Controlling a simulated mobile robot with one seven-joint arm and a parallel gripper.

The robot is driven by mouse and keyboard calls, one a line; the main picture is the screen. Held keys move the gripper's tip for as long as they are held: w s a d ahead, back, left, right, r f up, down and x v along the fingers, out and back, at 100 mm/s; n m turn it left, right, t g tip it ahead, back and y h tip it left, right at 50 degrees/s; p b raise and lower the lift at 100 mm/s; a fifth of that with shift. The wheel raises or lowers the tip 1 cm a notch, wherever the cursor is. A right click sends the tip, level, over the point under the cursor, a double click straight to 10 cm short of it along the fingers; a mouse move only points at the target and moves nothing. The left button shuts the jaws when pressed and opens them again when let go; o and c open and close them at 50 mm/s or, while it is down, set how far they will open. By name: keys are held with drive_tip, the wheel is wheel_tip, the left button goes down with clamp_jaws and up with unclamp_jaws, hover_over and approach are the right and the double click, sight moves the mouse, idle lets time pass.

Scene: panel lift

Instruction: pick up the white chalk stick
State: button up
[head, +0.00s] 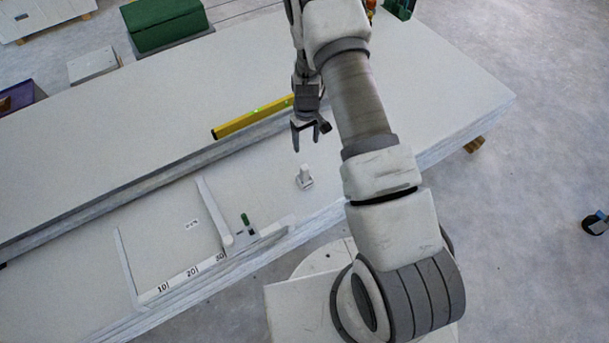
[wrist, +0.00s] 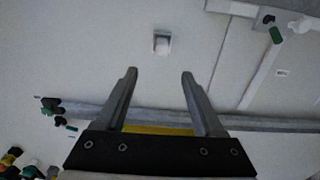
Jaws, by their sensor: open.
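The white chalk stick (head: 304,171) stands on the pale panel, seemingly upright on a small light base; it shows end-on in the wrist view (wrist: 161,43). My gripper (head: 308,138) is open and empty above the panel, behind the chalk in the head view. In the wrist view its two fingertips (wrist: 159,73) are apart, and the chalk lies beyond them, roughly in line with the gap. The fingers do not touch it. Nothing hides the chalk, but its base is too small to make out well.
A yellow level (head: 245,120) lies on the panel behind the gripper. A white square (head: 213,213) with a numbered scale and a small green-topped item (head: 246,220) lie to the left. A green box (head: 165,25) stands at the back. The panel around the chalk is clear.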

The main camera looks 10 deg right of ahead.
sight(305, 167)
wheel_tip(305, 167, down, 11)
drive_tip(key=b, duration=0.2)
drive_tip(key=shift+f+b, duration=0.15)
drive_tip(key=shift+b, duration=0.25)
drive_tip(key=f, duration=0.1)
drive_tip(key=f+b, duration=0.1)
drive_tip(key=f, duration=0.1)
drive_tip(key=f+b, duration=0.1)
drive_tip(key=f, duration=0.1)
drive_tip(key=shift+a+f, duration=0.1)
drive_tip(key=shift+a, duration=0.15)
clamp_jaws()
